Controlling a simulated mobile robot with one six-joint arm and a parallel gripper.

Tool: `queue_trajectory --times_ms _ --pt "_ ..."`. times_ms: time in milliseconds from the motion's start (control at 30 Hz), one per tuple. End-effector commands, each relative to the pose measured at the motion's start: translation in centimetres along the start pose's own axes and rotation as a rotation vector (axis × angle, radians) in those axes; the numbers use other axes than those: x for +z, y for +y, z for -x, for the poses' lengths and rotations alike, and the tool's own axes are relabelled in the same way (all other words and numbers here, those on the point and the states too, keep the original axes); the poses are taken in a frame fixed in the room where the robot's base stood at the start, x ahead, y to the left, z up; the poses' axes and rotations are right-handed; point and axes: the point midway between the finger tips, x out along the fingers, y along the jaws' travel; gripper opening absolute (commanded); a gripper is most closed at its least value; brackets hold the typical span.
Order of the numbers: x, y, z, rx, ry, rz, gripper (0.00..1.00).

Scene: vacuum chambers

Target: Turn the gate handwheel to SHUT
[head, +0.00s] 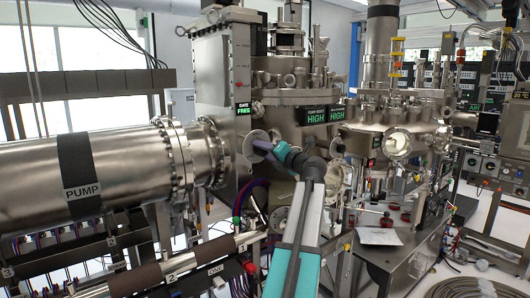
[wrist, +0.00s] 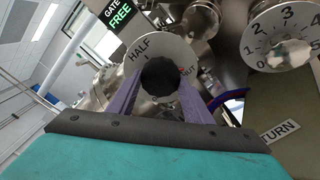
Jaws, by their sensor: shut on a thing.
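The gate handwheel (wrist: 159,76) is a dark round knob in front of a pale metal dial plate (wrist: 158,46). The plate reads HALF at upper left, and a partly covered word ending in UT shows at right. My gripper (wrist: 158,90) is shut on the knob, with one purple finger on each side. In the head view my gripper (head: 264,147) reaches the dial on the chamber's front, and the knob is hidden there. A black sign (head: 244,109) reads GATE FREE in green; it also shows in the wrist view (wrist: 117,17).
A second dial (wrist: 285,35) with numbers and a pale knob sits right of the handwheel. A TURN label (wrist: 280,131) is below it. The large PUMP cylinder (head: 85,180) fills the left. A bench (head: 400,255) with red-topped items and paper stands at right.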

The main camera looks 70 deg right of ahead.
Motion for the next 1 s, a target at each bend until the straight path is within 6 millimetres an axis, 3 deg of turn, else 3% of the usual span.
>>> queue_trajectory --times_ms 300,700,733,833,1000 --pt "-0.15 -0.07 0.02 -0.002 0.003 -0.104 0.23" --pt "-0.16 -0.08 0.03 -0.002 0.004 -0.112 0.23" --pt "-0.16 -0.08 0.03 -0.002 0.004 -0.112 0.47" --pt "-0.13 -0.05 0.03 -0.002 0.003 -0.112 0.64" --pt "-0.07 -0.01 0.02 -0.001 0.002 -0.111 0.64"
